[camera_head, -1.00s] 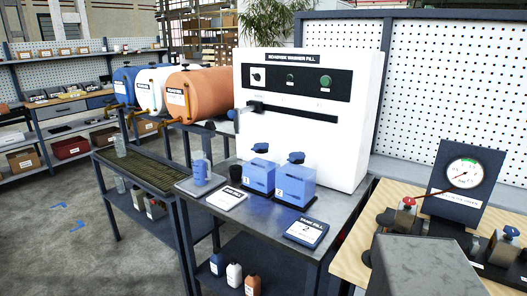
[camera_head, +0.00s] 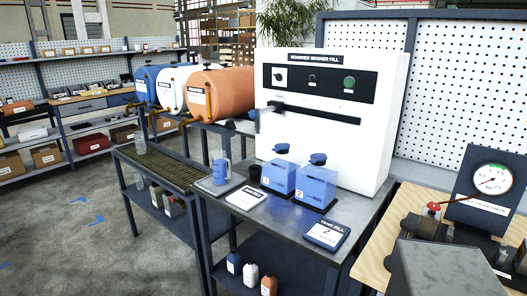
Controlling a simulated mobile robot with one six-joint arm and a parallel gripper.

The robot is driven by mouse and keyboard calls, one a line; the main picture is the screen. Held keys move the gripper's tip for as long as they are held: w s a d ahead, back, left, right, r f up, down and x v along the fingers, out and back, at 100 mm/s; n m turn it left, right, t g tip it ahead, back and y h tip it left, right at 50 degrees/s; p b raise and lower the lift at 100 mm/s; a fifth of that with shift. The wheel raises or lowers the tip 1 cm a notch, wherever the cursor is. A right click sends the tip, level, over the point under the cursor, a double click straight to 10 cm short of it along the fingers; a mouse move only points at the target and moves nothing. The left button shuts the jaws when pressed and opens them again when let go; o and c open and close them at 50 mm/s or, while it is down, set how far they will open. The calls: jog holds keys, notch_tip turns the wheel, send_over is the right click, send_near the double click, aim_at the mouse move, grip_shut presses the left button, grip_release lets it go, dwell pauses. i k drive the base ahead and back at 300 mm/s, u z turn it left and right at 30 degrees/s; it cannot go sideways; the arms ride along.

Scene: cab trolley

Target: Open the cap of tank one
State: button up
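Two translucent blue tanks stand on the grey bench in front of the white washer-fill machine (camera_head: 340,150). The left tank (camera_head: 277,180) has a blue cap (camera_head: 281,149) at its top; its front number is too small to read surely but looks like 1. The right tank (camera_head: 316,188), marked 2, has a blue cap (camera_head: 318,159). Both caps sit over their tanks; I cannot tell whether either is loose. My gripper is not in view.
On the bench (camera_head: 275,222) are a blue jug (camera_head: 220,168), a dark cup (camera_head: 254,173), a white card (camera_head: 246,197) and a "tank fill 2" sign (camera_head: 327,234). A gauge stand (camera_head: 490,190) is on the right table. Drums (camera_head: 217,93) stand behind left. Floor at left is clear.

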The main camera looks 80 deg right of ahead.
aim_at(279, 147)
jog(key=i, duration=0.95)
jog(key=z, duration=0.05)
